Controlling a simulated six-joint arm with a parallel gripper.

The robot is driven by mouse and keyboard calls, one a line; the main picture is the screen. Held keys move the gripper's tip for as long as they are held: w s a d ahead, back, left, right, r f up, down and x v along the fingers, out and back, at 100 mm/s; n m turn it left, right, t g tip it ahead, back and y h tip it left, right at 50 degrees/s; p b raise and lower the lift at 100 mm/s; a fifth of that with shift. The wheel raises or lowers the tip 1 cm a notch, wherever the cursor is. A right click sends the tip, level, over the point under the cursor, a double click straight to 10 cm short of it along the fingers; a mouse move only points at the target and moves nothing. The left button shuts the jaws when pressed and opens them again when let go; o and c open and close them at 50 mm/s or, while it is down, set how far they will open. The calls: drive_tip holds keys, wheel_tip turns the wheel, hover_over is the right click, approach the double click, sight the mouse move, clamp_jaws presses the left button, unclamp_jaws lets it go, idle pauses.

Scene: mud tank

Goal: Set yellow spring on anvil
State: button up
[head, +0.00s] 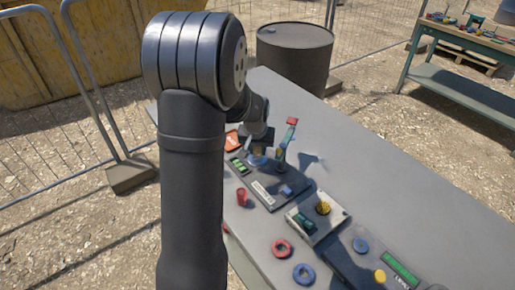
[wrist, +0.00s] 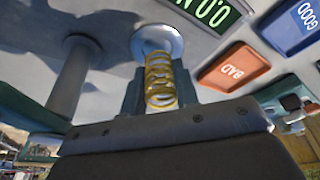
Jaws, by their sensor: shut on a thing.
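The yellow spring (wrist: 159,82) is a coil held between the dark fingers of my gripper (wrist: 160,100) in the wrist view. Its far end overlaps the round grey anvil disc (wrist: 142,40). I cannot tell whether the spring touches the disc or is just above it. In the head view my gripper (head: 260,142) is low over the far end of the dark tester base, beside the lever press (head: 282,152) with its red handle. The spring is small and mostly hidden there.
A grey post (wrist: 75,70) stands close to the anvil. The green display (wrist: 212,12), orange BAD tray (wrist: 233,68) and blue GOOD tray (wrist: 292,28) lie nearby. A red cup (head: 242,198), red ring (head: 282,248) and blue ring (head: 304,273) are nearer.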

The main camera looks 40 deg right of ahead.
drive_tip(key=shift+f, duration=0.95)
drive_tip(key=o, duration=1.4)
drive_tip(key=shift+r, duration=3.75)
drive_tip(key=shift+f, duration=0.1)
wheel_tip(320, 180, down, 7)
drive_tip(key=shift+f, duration=0.2)
drive_tip(key=shift+r, duration=0.1)
